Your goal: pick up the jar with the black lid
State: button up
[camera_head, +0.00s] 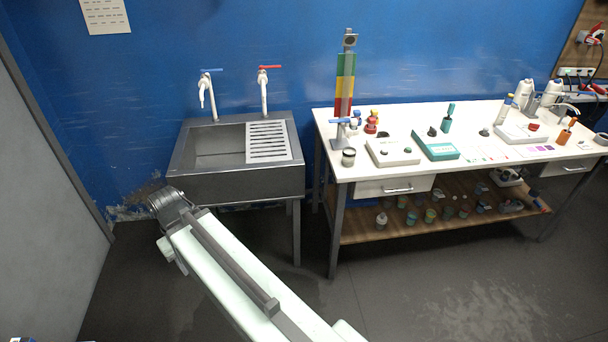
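A small pale jar with a dark top (348,157) stands upright at the front left corner of the white table. The lid looks black or dark grey, but it is small in view. Several small jars stand on the lower wooden shelf, among them a pale one (381,220) near its left front; their lid colours are hard to tell. My gripper (163,203) is at the far end of my pale arm, low in front of the sink's left side, well left of the table. Its fingers are not clear, so open or shut does not show.
The floor (420,290) before the table is clear.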

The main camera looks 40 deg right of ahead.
aim_at(349, 157)
jog(key=u, duration=0.25)
jog(key=i, duration=1.3)
jog(key=z, duration=0.25)
jog(key=k, duration=0.5)
jog(key=u, duration=0.15)
jog(key=k, duration=0.25)
jog(key=z, duration=0.35)
jog(key=i, duration=0.75)
jog(key=u, duration=0.05)
